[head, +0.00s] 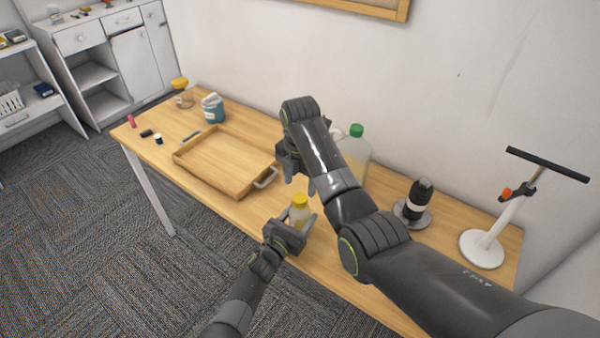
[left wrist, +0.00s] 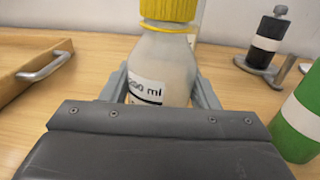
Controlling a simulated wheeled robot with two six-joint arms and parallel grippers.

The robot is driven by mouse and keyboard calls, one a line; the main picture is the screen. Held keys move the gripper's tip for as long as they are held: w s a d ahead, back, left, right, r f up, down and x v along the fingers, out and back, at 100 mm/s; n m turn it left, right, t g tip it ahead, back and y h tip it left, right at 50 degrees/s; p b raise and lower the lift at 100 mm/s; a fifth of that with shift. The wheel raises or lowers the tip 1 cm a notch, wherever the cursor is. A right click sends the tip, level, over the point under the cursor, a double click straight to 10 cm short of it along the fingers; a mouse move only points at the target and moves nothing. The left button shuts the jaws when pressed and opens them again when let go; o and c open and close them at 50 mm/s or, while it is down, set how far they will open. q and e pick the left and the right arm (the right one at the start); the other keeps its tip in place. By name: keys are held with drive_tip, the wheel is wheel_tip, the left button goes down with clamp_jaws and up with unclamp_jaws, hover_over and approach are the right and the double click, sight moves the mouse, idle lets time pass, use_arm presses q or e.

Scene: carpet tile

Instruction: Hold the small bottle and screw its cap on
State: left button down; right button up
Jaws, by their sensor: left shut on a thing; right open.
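The small bottle (head: 299,215) is pale and translucent, with a white label reading "250 ml" in the left wrist view (left wrist: 160,75). My left gripper (head: 291,225) is shut around its body near the table's front edge, and the bottle stands roughly upright. The yellow cap (head: 300,200) sits on top of the bottle; it also shows in the left wrist view (left wrist: 168,10), with a yellow ring below it. I cannot tell how tight it is. My right gripper (head: 298,183) is open and empty above the cap, partly hidden by its own arm.
A wooden tray (head: 225,139) with metal handles lies left of the bottle. A large green-capped bottle (head: 356,154), a black bottle (head: 419,200) and a white stand (head: 482,248) are behind and right. A green object (left wrist: 300,115) stands close right in the left wrist view.

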sight(300, 197)
drive_tip(key=shift+f, duration=2.6)
drive_tip(key=shift+c, duration=0.4)
